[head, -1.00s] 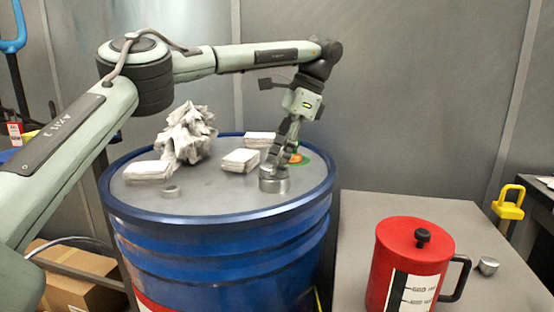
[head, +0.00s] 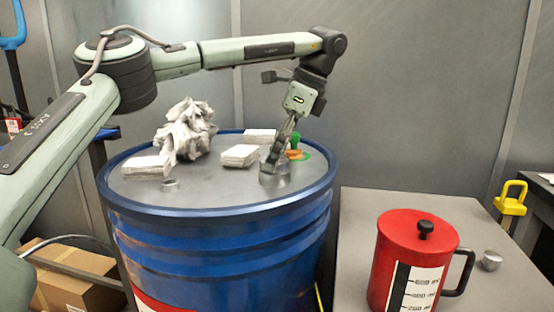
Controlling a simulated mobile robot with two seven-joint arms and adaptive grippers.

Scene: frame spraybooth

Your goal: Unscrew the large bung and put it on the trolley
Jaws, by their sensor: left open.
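The large bung (head: 275,181) is a grey metal cylinder near the right side of the blue drum's lid (head: 210,198). My left gripper (head: 273,164) points down at the bung from above, with its fingertips at the bung's top. It is open; the fingers overlap in this view, so I cannot tell whether they touch the bung. A grey flat top (head: 355,215) at the right looks like the trolley. My right gripper is not in view.
On the drum lie a small bung (head: 170,184), a crumpled white rag (head: 187,130) and white pads (head: 240,155). An orange and green item (head: 295,150) stands behind the gripper. A red jug (head: 412,255) and a small metal cap (head: 490,260) occupy the grey top; its back left is clear.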

